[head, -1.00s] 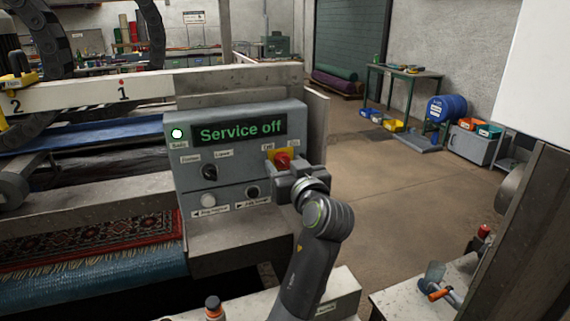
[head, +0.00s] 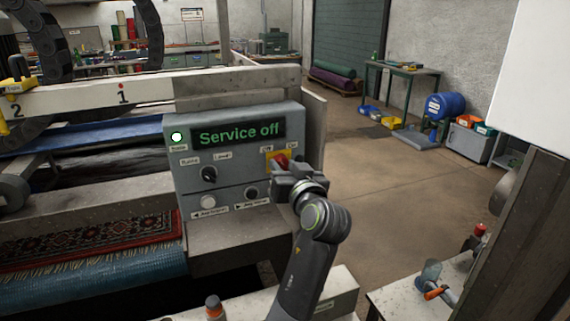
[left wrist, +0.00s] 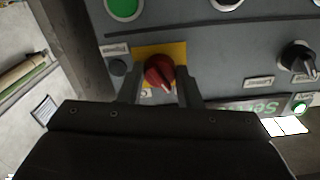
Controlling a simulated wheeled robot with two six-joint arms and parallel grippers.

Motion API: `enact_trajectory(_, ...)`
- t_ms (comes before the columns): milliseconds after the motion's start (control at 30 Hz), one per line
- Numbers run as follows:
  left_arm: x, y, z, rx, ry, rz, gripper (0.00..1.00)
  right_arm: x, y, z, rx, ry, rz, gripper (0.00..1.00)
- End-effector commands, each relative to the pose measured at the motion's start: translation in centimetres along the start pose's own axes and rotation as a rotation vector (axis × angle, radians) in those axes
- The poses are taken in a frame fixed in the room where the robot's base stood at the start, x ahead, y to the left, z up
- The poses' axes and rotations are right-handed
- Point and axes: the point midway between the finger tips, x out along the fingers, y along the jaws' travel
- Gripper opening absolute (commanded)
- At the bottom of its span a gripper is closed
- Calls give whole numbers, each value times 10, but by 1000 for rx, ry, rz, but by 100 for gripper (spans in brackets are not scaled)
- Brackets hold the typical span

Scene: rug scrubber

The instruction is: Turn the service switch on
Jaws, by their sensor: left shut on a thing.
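The service switch is a red rotary knob (head: 281,160) on a yellow plate at the right of the grey control panel (head: 228,178). Labels reading Off and On sit above it. The panel display (head: 237,133) reads "Service off" in green. My left gripper (head: 287,172) is at the knob and partly covers it. In the left wrist view the red knob (left wrist: 159,71) sits between the fingertips of my left gripper (left wrist: 159,78), which is shut on it. The knob's pointer is tilted there. My right gripper is not in view.
A black selector knob (head: 209,174) and two round buttons share the panel, left of and below the switch. A lit lamp (head: 177,137) is beside the display. A patterned rug (head: 90,240) lies on the machine at left. Open floor (head: 400,190) is at right.

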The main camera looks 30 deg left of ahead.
Motion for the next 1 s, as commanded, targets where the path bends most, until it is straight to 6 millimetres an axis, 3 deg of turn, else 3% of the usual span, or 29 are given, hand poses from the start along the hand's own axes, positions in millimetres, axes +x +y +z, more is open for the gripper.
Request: enact_trajectory(1000, 0, -2, -4, 944, -1, 1, 8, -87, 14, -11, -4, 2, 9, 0)
